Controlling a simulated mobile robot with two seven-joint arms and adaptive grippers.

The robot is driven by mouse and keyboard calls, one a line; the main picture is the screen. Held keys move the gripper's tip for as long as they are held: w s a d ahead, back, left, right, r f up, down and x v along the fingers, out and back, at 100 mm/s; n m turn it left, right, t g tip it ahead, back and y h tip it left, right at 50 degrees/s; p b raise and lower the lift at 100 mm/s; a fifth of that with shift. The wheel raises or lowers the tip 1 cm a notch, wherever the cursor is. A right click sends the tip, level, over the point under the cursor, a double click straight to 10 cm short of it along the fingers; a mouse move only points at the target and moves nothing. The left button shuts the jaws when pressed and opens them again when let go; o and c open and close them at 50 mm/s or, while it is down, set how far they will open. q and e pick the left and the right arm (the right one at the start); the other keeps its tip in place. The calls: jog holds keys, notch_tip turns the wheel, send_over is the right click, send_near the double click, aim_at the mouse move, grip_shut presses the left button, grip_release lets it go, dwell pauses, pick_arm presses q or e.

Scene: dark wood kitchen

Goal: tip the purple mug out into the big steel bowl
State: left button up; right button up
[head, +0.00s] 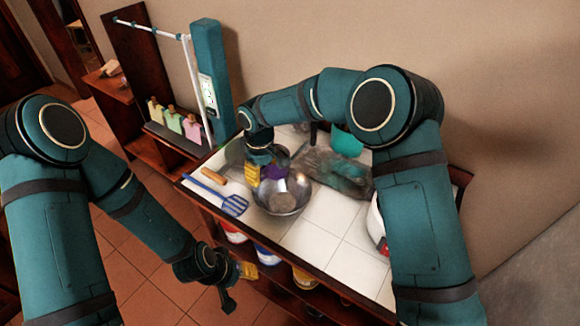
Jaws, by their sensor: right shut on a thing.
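The big steel bowl (287,203) stands on the white tiled counter, near its front edge. My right gripper (264,172) is above the bowl's back left part and shut on the purple mug (274,172). Only a small part of the mug shows between the fingers; the gripper and wrist hide the rest. I cannot tell how far the mug is tilted or what is in it. My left gripper (237,284) hangs in front of the counter, below its top, with its fingers apart and empty.
A blue slotted spatula (233,204) and a wooden-handled item (214,176) lie left of the bowl. A white appliance (377,222) stands right. Tiles in front of it are clear.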

jog(key=shift+w+a+f+p, duration=0.2)
jog(key=shift+w+a+p, duration=0.15)
jog(key=shift+a, duration=0.35)
jog(key=shift+f, duration=0.1)
jog(key=t+y, duration=0.2)
jog(key=shift+w+a+f+y, duration=0.1)
jog(key=shift+a+f+y, duration=0.05)
jog(key=shift+f+y, duration=0.2)
jog(key=shift+f+t+y, duration=0.1)
jog(key=shift+t+y, duration=0.15)
jog(key=shift+t, duration=0.05)
jog(key=shift+f+t+y, duration=0.15)
jog(key=shift+t+y, duration=1.05)
jog(key=shift+y, duration=0.3)
